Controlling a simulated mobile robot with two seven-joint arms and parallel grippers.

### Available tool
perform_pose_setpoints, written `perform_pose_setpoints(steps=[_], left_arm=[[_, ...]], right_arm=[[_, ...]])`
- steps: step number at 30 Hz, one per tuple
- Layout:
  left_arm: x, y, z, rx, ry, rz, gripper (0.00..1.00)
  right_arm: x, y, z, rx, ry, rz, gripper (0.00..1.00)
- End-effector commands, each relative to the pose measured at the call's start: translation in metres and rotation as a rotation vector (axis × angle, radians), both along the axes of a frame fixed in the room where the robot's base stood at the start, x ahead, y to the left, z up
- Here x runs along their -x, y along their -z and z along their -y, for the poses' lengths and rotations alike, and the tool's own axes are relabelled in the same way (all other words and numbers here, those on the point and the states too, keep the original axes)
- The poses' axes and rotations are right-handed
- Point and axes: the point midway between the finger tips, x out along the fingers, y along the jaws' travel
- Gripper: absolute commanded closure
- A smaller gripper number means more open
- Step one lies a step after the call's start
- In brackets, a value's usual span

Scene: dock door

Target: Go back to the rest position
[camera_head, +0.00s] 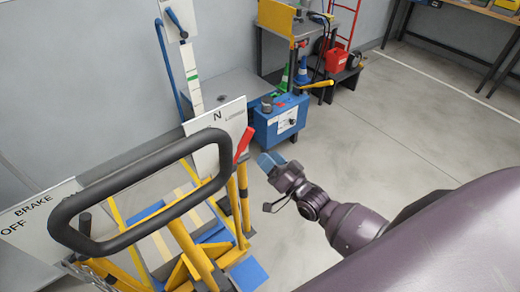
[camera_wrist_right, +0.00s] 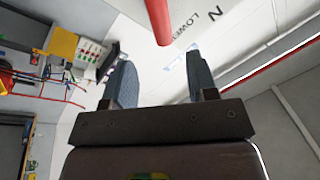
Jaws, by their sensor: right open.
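My right gripper (camera_head: 270,161) is at the end of my dark purple arm in the head view, just right of a red lever handle (camera_head: 244,143). In the right wrist view my right gripper (camera_wrist_right: 158,85) has its two blue-grey fingers well apart, with nothing between their tips. The red lever (camera_wrist_right: 158,20) shows there beyond the fingers, apart from them. The lever stands by a white panel (camera_head: 219,122) marked "N" and "LOWER". My left gripper is not in view.
A yellow frame with a black loop handle (camera_head: 140,190) stands at the left, near a "BRAKE OFF" sign (camera_head: 32,222). A blue box (camera_head: 279,118) stands behind the gripper. Floor at the right is clear.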

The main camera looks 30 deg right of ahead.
Motion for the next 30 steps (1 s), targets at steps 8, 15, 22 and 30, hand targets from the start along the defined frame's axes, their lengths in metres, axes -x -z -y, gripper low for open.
perform_pose_setpoints(steps=[8, 15, 22, 30], left_arm=[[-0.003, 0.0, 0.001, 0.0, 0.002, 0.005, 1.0], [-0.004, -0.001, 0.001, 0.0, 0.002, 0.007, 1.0], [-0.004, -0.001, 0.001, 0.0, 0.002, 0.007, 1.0], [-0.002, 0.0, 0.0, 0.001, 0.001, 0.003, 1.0]], right_arm=[[0.013, 0.003, 0.004, 0.0, -0.001, 0.001, 0.47], [0.013, 0.003, 0.004, 0.0, -0.001, 0.001, 0.47], [0.013, 0.003, 0.004, 0.002, 0.0, 0.001, 0.47], [0.008, 0.018, -0.005, 0.292, 0.012, -0.078, 0.47]])
